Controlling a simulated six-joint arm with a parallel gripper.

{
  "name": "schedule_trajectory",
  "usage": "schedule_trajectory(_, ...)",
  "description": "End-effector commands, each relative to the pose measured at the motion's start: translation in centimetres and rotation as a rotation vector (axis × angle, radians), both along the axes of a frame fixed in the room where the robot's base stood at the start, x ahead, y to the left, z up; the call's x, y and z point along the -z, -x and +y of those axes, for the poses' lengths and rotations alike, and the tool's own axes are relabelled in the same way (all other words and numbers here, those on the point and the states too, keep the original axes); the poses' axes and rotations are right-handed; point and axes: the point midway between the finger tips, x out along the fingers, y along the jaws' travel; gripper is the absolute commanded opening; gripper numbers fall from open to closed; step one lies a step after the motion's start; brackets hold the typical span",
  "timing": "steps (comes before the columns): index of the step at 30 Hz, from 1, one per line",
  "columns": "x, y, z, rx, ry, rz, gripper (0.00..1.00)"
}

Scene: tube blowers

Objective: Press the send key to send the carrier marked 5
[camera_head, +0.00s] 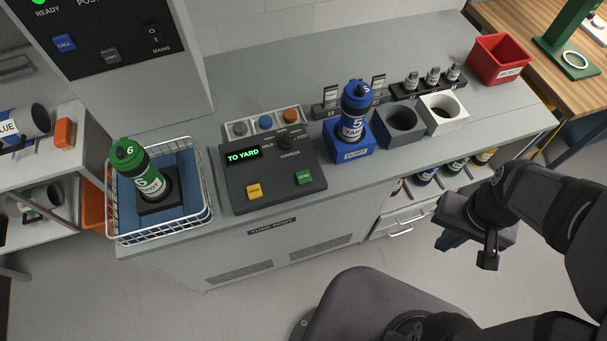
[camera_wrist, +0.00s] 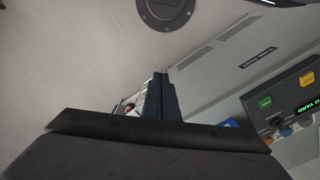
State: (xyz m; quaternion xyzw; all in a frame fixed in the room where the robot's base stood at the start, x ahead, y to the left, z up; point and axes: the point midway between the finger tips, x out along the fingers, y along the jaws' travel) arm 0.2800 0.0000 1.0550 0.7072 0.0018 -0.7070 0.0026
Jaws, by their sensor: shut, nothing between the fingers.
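The blue carrier marked 5 (camera_head: 354,108) stands upright in the blue port block (camera_head: 349,153) on the counter. Left of it is the dark control panel (camera_head: 270,197), its green display (camera_head: 243,155) reading "TO YARD". The panel has a yellow key (camera_head: 254,191) and a green key (camera_head: 304,178); their lettering is too small to read surely. Both keys also show in the wrist view, green (camera_wrist: 265,102) and yellow (camera_wrist: 306,79). My gripper (camera_head: 453,242) hangs right of the counter's front, well apart from the panel. Its blue fingers (camera_wrist: 158,94) are shut and empty.
Grey (camera_head: 400,143) and white (camera_head: 455,127) holders stand right of the port, with a red bin (camera_head: 499,60) beyond.

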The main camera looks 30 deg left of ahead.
Motion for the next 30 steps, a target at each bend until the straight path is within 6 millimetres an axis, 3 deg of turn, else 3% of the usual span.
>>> schedule_trajectory(10, 0.0, 0.0, 0.3, -0.012, 0.000, 0.000, 0.00)
schedule_trajectory(17, 1.3, 1.0, 2.5, -0.116, 0.003, 0.055, 0.00)
schedule_trajectory(23, 4.4, 3.5, 5.6, -0.280, 0.023, 0.195, 0.00)
schedule_trajectory(30, 7.2, 5.4, 14.0, -0.174, -0.105, 0.324, 0.00)
